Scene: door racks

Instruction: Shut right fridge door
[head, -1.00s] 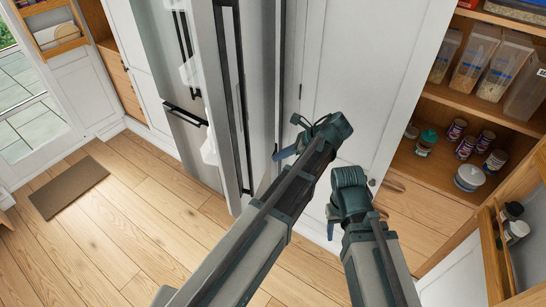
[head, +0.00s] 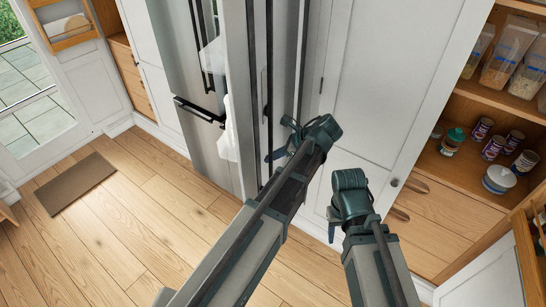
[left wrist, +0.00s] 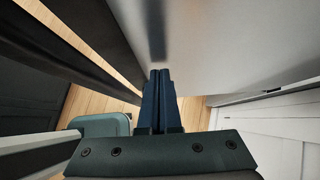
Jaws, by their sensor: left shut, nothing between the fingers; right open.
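The steel fridge (head: 184,70) stands at the upper middle of the head view. Its right door (head: 238,75) is swung open, seen nearly edge-on, with white bins (head: 228,130) on its inner side and a dark handle (head: 270,75) on its outer side. My left gripper (head: 277,142) is shut and empty, at the outer side of this door near the handle. In the left wrist view its closed fingers (left wrist: 161,75) point at a smooth grey surface (left wrist: 215,45); I cannot tell whether they touch it. My right gripper (head: 333,222) is open and empty, to the right, away from the door.
A white cabinet door (head: 375,80) stands right of the fridge. Further right is an open pantry (head: 455,180) with cans and containers, and its open door rack (head: 528,245). A brown mat (head: 75,184) lies on the wooden floor, otherwise clear at left.

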